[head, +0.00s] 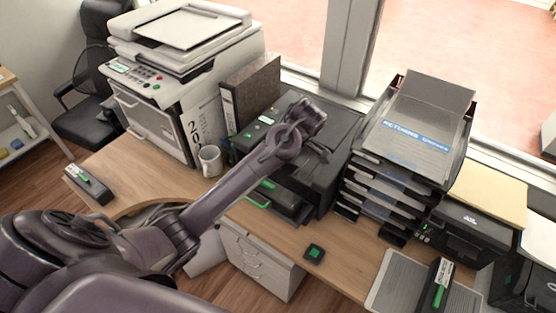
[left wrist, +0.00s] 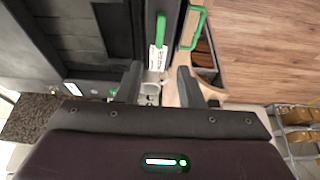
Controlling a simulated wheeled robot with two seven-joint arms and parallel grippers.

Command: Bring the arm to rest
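My left arm reaches in from the left in the head view, over the desk to the black printer. Its gripper (head: 320,150) is above the printer, partly hidden by the wrist. In the left wrist view the two dark fingers (left wrist: 160,75) are apart, with nothing held between them. Beyond the gap lies a slim item with a green grip (left wrist: 160,28) and a white label (left wrist: 157,58). The black printer (head: 335,130) has a green pull handle (head: 257,201) at its front, also visible in the left wrist view (left wrist: 193,28). My right gripper is not in view.
A white copier (head: 165,110), a mug (head: 209,161) and a binder (head: 252,92) stand left of the printer. A tray stack (head: 395,175) stands to its right. A small black-green block (head: 314,252) lies near the desk's front edge. Bare desk (head: 125,160) shows at left.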

